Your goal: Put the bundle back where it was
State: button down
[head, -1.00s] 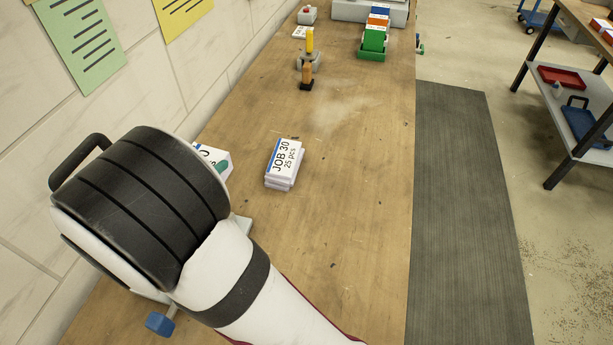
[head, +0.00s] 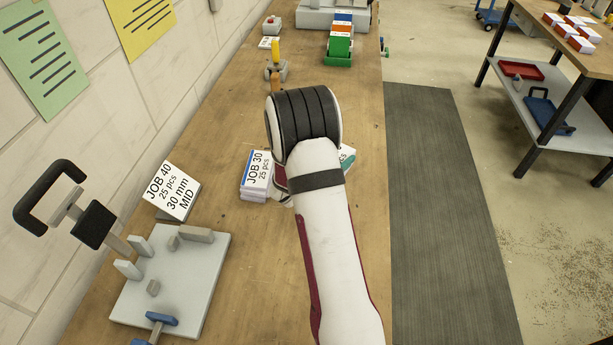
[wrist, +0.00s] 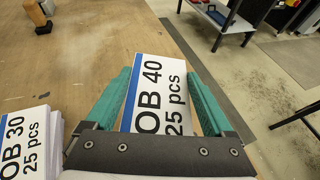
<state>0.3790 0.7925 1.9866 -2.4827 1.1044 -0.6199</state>
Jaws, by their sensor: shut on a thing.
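My gripper (wrist: 158,74) is shut on a white bundle (wrist: 160,100) with a blue stripe, labelled "OB 40, 25 pcs" in the wrist view, between teal fingers. In the head view my wrist hides nearly all of this bundle; a bit of teal finger shows at its right. Whether the bundle touches the table cannot be told. A second bundle, "JOB 30, 25 pcs" (head: 257,172), lies on the bench just left of my wrist; it also shows in the wrist view (wrist: 28,140) left of the gripper.
At the left are a grey stitching fixture (head: 200,275) with a black handle and a "JOB 40, 30 mm MID" sign (head: 170,190). Further up stand a yellow-handled tool (head: 275,62) and a green holder (head: 338,58).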

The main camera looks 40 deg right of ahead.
jog(key=shift+w+a+f, duration=0.55)
jog(key=shift+w+f, duration=0.55)
jog(key=shift+f, duration=0.3)
jog(key=shift+w+a+f, duration=0.6)
jog(key=shift+w+f, duration=0.45)
jog(key=shift+f, duration=0.3)
jog(key=shift+w+a+f, duration=0.55)
jog(key=shift+w+f, duration=0.55)
jog(key=shift+f, duration=0.3)
